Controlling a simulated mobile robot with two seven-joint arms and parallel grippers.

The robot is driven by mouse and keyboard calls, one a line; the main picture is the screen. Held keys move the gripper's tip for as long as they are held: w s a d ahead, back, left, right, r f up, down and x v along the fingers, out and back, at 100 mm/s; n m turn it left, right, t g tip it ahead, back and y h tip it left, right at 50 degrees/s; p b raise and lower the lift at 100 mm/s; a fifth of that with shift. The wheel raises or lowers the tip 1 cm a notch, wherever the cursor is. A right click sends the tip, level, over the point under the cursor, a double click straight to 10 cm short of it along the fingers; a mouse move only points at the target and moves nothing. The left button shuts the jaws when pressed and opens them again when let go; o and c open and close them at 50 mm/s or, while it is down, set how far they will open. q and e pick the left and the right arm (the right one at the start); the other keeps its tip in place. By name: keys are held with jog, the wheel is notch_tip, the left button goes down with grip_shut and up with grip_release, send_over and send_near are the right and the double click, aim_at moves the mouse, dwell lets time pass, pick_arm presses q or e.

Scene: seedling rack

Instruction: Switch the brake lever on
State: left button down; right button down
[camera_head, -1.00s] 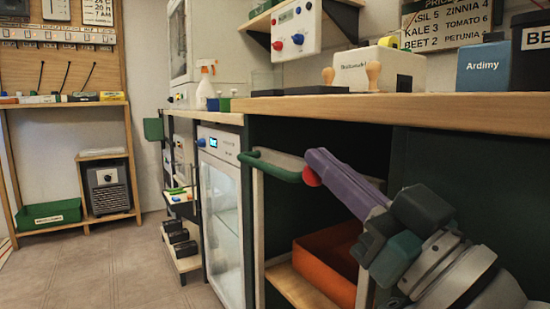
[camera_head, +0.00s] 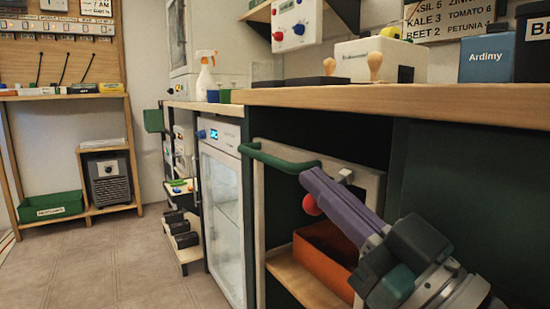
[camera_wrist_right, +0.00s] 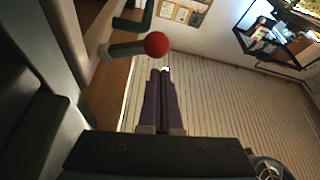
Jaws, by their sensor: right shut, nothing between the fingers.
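The brake lever ends in a red ball knob (camera_head: 311,204), just below the green handle at the front of the pale rack frame. The wrist view shows the knob (camera_wrist_right: 156,44) on a short grey rod (camera_wrist_right: 122,49) coming in from the left. My right gripper (camera_head: 308,178) has purple fingers, shut and empty, with their tips just above the knob in the head view. In the wrist view the fingertips (camera_wrist_right: 161,73) point toward the knob; I cannot tell whether they touch it. The finger hides part of the lever in the head view. My left gripper is not in view.
The green handle (camera_head: 280,159) lies close to my fingertips. The wooden counter (camera_head: 420,100) runs above my right gripper. An orange bin (camera_head: 325,258) sits on the rack's lower shelf. A glass-door cabinet (camera_head: 222,215) stands to the left; the floor (camera_head: 110,255) beyond is clear.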

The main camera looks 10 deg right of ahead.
jog(key=p+v, duration=0.1)
jog(key=v, duration=0.8)
jog(key=shift+s, duration=0.25)
jog(key=shift+d+f, duration=0.1)
jog(key=shift+d, duration=0.05)
